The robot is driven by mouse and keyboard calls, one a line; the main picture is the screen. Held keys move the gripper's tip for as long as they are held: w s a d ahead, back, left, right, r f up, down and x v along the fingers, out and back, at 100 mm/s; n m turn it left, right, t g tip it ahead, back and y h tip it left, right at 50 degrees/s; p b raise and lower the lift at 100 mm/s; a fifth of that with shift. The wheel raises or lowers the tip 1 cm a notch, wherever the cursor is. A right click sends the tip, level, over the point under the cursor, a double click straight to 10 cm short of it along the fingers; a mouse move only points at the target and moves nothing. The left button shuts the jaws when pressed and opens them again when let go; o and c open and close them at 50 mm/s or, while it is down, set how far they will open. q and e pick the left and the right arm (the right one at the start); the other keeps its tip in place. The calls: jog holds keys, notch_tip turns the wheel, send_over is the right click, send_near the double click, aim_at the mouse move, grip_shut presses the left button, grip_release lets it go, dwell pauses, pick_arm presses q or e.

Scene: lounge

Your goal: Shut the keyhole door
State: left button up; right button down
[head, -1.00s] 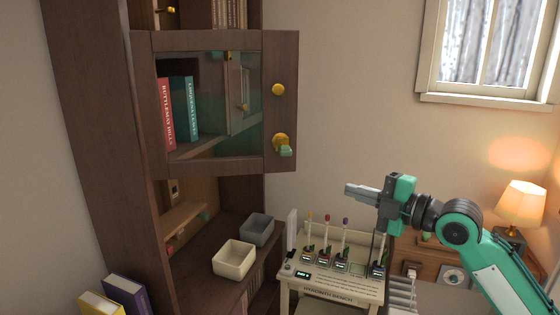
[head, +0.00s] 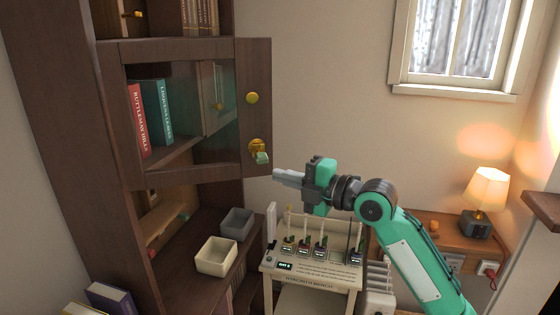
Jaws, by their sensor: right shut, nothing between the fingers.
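The keyhole door (head: 254,125) is a dark wooden frame with a glass pane on the tall bookcase (head: 65,110). It stands open, its right stile jutting past the bookcase's right side. My left gripper is not in view.
Below the door, a cream bin (head: 216,257) and a grey bin (head: 237,223) stand on the bookcase's lower surface. A white bench (head: 310,280) with several upright tools stands under my right arm. A lit lamp (head: 487,190) is at right. Wall space right of the door is clear.

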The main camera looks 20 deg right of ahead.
jog(key=w+p, duration=0.1)
jog(key=w, duration=0.3)
jog(key=shift+p, duration=0.4)
jog(key=shift+w+d, duration=0.15)
jog(key=shift+w, duration=0.05)
